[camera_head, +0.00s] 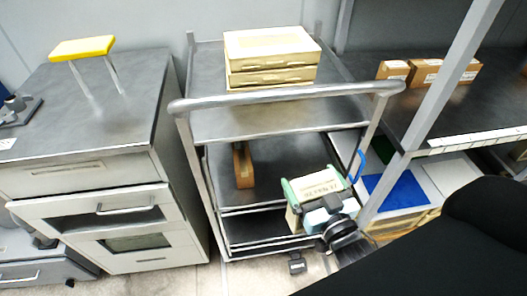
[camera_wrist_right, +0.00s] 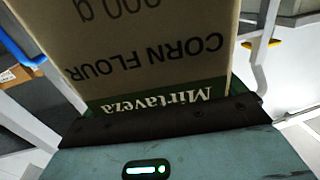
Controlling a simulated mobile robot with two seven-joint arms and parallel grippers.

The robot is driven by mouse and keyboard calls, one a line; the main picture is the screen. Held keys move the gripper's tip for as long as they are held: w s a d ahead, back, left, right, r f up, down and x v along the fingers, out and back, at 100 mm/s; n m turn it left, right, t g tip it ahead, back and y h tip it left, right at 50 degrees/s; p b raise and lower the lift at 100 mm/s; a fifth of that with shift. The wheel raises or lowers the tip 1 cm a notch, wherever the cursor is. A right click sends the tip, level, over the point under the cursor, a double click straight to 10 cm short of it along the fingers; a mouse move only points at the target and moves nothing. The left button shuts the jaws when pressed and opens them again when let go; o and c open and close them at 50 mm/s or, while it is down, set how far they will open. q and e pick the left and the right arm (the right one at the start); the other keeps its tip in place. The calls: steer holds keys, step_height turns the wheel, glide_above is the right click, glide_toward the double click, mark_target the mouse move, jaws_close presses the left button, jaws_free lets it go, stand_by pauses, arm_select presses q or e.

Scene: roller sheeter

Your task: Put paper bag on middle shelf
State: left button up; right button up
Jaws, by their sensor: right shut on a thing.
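The paper bag (camera_head: 314,184) is tan with a green band and dark lettering. In the right wrist view the bag (camera_wrist_right: 140,50) fills the upper middle, with "CORN FLOUR" appearing upside down. My right gripper (camera_head: 323,205) is shut on it and holds it at the right front of the metal cart, over the front edge of the middle shelf (camera_head: 222,190). I cannot tell whether the bag touches the shelf. The wrist view shows the dark jaw edge (camera_wrist_right: 165,122) against the bag's green end. My left gripper is not in view.
A brown item (camera_head: 243,165) stands on the middle shelf's left part. Cream boxes (camera_head: 270,55) sit on the cart's top shelf, above a front handle bar (camera_head: 285,97). A drawer cabinet (camera_head: 90,180) is on the left; a rack with small boxes (camera_head: 425,72) is on the right.

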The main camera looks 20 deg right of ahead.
steer(key=w+d+f+m+h+b, duration=0.2)
steer(key=w+d+f+h+b, duration=0.1)
steer(key=w+d+f+b, duration=0.55)
arm_select(q)
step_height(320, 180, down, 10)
steer(key=b, duration=0.1)
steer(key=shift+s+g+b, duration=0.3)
steer(key=shift+b, duration=0.1)
arm_select(e)
steer(key=d+f+x, duration=0.1)
steer(key=d+x, duration=0.1)
steer(key=x, duration=1.4)
steer(key=shift+f, duration=0.35)
arm_select(q)
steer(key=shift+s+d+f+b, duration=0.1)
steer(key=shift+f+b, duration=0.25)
steer(key=shift+b, duration=0.05)
arm_select(e)
steer(key=shift+w+f, duration=0.15)
steer(key=shift+f, duration=0.7)
steer(key=shift+w+f, duration=0.15)
steer(key=shift+f, duration=0.85)
steer(key=o, duration=1.6)
steer(key=shift+f, duration=0.25)
steer(key=shift+o, duration=0.4)
steer(key=shift+r, duration=0.1)
